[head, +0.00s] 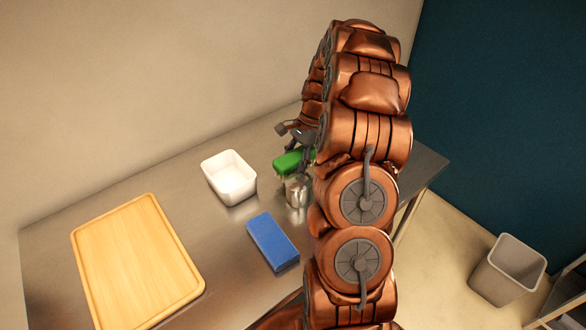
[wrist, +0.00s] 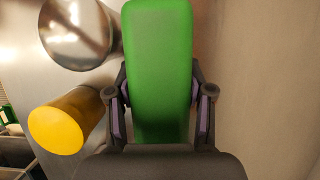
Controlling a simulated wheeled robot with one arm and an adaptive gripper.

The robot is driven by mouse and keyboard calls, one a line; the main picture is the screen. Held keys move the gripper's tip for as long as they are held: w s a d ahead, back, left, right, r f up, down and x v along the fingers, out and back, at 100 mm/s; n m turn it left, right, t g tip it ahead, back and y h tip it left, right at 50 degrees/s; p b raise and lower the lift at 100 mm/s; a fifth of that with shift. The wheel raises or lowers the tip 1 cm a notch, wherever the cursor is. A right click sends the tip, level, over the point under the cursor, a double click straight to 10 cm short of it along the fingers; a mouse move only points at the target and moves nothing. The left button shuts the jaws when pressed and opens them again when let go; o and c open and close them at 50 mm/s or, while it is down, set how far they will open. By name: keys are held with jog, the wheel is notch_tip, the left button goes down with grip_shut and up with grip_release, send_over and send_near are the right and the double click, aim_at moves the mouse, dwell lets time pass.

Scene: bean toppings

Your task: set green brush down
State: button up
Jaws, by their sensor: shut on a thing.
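The green brush (wrist: 158,60) fills the middle of the wrist view, with a finger of my gripper (wrist: 160,105) on each side of it. My gripper is shut on the brush. In the head view the green brush (head: 288,162) shows beside my gripper, behind the metal cup and to the right of the white container. My arm hides part of it. I cannot tell whether the brush touches the table top.
A metal cup (head: 297,192), white container (head: 229,180), blue block (head: 272,242) and wooden board (head: 135,262) stand on the metal table (head: 185,208). A yellow cylinder (wrist: 58,128) shows in the wrist view. A grey bin (head: 508,268) stands on the floor.

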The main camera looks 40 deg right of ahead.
aim_at(295, 170)
jog(key=shift+f+p, duration=0.3)
jog(key=shift+f, duration=1.35)
jog(key=shift+f, duration=0.15)
jog(key=o, duration=1.4)
jog(key=shift+o, duration=0.2)
jog(key=b+v, duration=0.2)
jog(key=v, duration=1)
jog(key=shift+b, duration=0.35)
